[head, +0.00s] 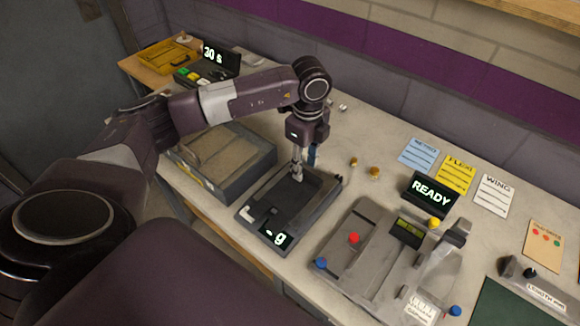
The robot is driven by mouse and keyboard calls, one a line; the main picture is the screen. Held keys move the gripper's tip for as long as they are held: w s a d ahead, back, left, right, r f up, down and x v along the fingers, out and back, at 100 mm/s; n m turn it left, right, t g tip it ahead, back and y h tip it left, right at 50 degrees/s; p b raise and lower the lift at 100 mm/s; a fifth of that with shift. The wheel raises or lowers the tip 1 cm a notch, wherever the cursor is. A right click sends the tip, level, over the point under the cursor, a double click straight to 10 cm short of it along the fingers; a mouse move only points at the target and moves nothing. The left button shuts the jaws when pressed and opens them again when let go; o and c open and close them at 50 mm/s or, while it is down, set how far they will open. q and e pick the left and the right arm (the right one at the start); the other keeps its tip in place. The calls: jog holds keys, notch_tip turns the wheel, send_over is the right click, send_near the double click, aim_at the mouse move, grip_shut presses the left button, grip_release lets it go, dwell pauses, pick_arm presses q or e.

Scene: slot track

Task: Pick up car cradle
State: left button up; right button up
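My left arm reaches in from the left. Its gripper (298,172) points straight down over a dark scale (252,222) whose display reads "- g". The fingers look close together from this angle, and I cannot tell whether anything is between them. A dark, shallow tray-like piece (284,206) shows on top of the scale under the fingertips; I cannot tell whether it is the car cradle or part of the scale. No other thing is clearly the car cradle. My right gripper is not in view.
A grey bin (232,178) stands left of the scale. A grey machine (372,255) with coloured knobs is to the right, with a "READY" display (430,193) behind it. Small brass pieces (375,172) lie behind the scale. A timer (208,68) and yellow tray (165,57) stand far left.

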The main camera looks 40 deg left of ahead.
pick_arm(q)
jog(key=shift+w+f, duration=0.2)
jog(key=shift+f, duration=0.95)
jog(key=shift+s, duration=0.1)
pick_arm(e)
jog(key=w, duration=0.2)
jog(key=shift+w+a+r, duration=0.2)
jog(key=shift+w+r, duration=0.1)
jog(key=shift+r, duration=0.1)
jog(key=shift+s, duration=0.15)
pick_arm(q)
jog(key=shift+f, duration=0.2)
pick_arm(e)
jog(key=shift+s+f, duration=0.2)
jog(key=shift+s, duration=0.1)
pick_arm(q)
grip_shut()
